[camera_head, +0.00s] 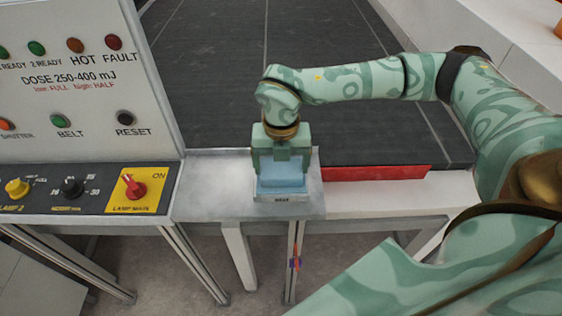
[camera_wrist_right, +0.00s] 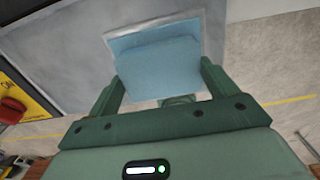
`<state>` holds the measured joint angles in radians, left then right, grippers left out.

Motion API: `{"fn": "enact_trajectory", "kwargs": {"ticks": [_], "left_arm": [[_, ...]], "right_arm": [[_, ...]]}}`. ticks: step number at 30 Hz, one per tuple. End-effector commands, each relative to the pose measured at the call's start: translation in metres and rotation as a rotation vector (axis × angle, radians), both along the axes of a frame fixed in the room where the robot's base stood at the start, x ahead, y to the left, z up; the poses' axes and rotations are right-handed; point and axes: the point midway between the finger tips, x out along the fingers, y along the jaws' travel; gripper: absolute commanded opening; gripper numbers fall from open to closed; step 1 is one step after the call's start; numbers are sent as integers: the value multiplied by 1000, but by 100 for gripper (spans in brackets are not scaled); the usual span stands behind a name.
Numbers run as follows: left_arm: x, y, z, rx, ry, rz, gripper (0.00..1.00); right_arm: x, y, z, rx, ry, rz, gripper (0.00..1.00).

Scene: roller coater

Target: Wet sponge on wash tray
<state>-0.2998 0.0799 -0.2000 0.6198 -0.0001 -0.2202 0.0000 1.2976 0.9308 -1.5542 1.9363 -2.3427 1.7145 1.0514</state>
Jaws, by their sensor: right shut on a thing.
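The blue sponge (camera_head: 282,182) is between the fingers of my right gripper (camera_head: 282,168), which is shut on it. The sponge also shows in the right wrist view (camera_wrist_right: 160,68), between the two green fingers. The wash tray (camera_head: 285,198) is a small tray with a pale rim and a small front label, at the front of the grey metal table. The sponge is over the tray; I cannot tell whether it touches the bottom. The tray's rim (camera_wrist_right: 209,25) and blue inside show behind the sponge in the wrist view. My left gripper is not in view.
A control panel (camera_head: 80,90) with buttons, knobs and a red lamp switch (camera_head: 135,187) stands to the left. A dark conveyor belt (camera_head: 215,80) lies behind the table (camera_head: 208,185). A red strip (camera_head: 375,173) runs to the right. The metal left of the tray is bare.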

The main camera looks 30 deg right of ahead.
Motion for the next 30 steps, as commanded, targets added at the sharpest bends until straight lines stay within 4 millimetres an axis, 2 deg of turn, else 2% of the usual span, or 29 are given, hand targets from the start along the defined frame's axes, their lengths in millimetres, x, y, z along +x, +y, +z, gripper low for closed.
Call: {"fn": "enact_trajectory", "kwargs": {"ticks": [19,30], "left_arm": [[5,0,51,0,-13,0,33],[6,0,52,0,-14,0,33]], "right_arm": [[1,0,65,2,-3,0,67],[1,0,68,1,-3,0,67]]}}
